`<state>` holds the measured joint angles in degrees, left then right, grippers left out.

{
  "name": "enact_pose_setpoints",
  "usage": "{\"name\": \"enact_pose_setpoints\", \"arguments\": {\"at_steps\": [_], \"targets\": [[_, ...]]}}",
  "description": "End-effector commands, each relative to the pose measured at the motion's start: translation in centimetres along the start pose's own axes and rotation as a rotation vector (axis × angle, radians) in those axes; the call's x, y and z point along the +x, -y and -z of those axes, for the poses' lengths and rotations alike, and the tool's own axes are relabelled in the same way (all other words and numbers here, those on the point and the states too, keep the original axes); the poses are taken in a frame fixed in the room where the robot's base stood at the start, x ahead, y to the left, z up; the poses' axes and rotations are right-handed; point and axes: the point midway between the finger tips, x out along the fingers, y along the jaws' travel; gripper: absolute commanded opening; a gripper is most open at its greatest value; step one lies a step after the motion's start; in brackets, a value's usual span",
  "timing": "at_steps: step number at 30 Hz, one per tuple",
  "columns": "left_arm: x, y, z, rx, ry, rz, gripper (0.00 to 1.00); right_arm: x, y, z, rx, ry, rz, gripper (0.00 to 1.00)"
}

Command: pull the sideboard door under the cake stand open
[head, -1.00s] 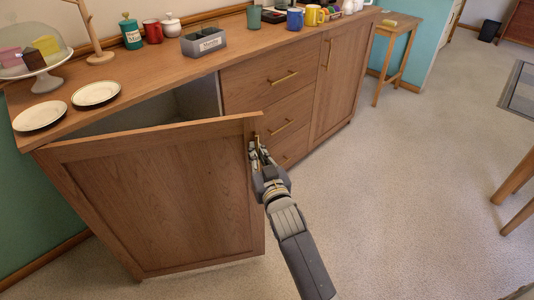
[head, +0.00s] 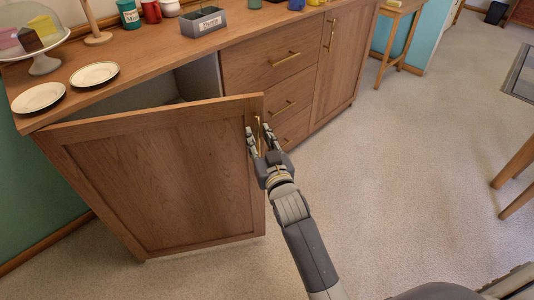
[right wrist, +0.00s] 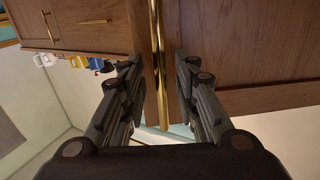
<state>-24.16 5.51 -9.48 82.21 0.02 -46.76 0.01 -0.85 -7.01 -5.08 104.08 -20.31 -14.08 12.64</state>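The sideboard door (head: 160,180) under the cake stand (head: 45,63) stands ajar, swung out toward me, with a dark gap into the cabinet behind its top edge. Its upright brass handle (head: 257,127) is near the free edge. My right gripper (head: 259,133) is at that handle, its fingers spread. In the right wrist view, the brass handle (right wrist: 162,90) runs between the two separated fingers, with visible space on both sides. My left gripper is not in view.
The sideboard top (head: 140,65) carries two plates, a grey box (head: 204,22) and mugs. Drawers (head: 270,60) and another closed door (head: 345,50) lie to the right.

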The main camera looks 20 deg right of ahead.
Motion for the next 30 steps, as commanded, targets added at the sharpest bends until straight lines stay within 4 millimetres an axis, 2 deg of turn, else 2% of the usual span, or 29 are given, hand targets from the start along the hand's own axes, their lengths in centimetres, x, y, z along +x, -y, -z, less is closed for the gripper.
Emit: {"name": "enact_pose_setpoints", "arguments": {"at_steps": [9, 15, 21, 30], "targets": [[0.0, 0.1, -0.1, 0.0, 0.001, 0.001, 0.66, -5.8, 0.0, -0.1, 0.001, 0.003, 0.0, 0.29], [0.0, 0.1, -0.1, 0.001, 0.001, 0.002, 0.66, -8.7, 0.0, -0.1, 0.001, 0.002, 0.0, 0.29], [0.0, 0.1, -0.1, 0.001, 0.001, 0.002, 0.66, -10.2, 0.0, 0.0, 0.001, 0.0, -0.001, 0.29], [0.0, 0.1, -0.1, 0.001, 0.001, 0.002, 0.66, -10.6, 0.0, 0.0, 0.0, 0.0, -0.001, 0.29]]}}
